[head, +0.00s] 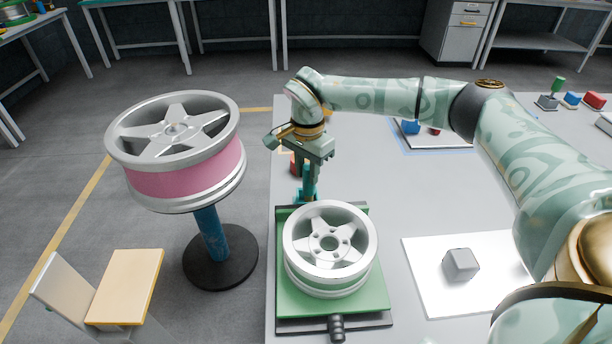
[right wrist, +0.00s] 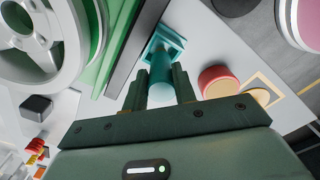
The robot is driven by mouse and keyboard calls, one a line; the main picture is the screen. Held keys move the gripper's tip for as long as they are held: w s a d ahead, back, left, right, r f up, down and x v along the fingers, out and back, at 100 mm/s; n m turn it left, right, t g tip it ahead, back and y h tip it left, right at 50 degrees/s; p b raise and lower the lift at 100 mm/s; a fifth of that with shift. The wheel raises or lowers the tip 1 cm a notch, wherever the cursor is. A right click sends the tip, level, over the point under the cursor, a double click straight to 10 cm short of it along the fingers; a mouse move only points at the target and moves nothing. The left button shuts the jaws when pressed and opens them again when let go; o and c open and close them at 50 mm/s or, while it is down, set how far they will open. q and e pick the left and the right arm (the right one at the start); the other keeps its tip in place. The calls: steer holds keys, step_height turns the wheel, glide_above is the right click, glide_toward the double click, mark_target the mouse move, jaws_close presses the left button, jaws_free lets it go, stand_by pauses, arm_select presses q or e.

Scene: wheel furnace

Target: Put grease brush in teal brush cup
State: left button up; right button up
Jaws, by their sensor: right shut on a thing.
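My right gripper (head: 309,172) points down behind the green wheel stand, shut on a teal upright piece that I take to be the grease brush. In the right wrist view the brush (right wrist: 161,72) shows as a teal cylinder between the two fingers. A teal square-rimmed piece, which looks like the brush cup (right wrist: 174,42), lies just beyond it. The brush's lower end appears at or inside this rim; I cannot tell how deep it reaches. In the head view the fingers and wheel stand partly hide the cup. My left gripper is not in view.
A silver wheel (head: 330,243) lies on the green stand (head: 290,302) close to my gripper. A red-brown round piece (right wrist: 218,80) stands beside the cup. A pink-banded wheel (head: 180,170) stands left of the table. A white sheet (head: 430,290) bears a grey block (head: 461,264).

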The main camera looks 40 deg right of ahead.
steer(key=shift+w+f, duration=0.1)
steer(key=shift+f, duration=0.8)
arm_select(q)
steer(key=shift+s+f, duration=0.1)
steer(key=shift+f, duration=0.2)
arm_select(e)
steer(key=shift+r, duration=0.2)
steer(key=shift+c, duration=0.3)
steer(key=shift+f, duration=0.15)
steer(key=o, duration=1.1)
steer(key=shift+c, duration=0.2)
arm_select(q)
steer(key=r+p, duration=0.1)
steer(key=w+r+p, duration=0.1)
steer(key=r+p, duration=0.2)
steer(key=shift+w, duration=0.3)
arm_select(e)
step_height(320, 180, up, 12)
steer(key=shift+r, duration=0.2)
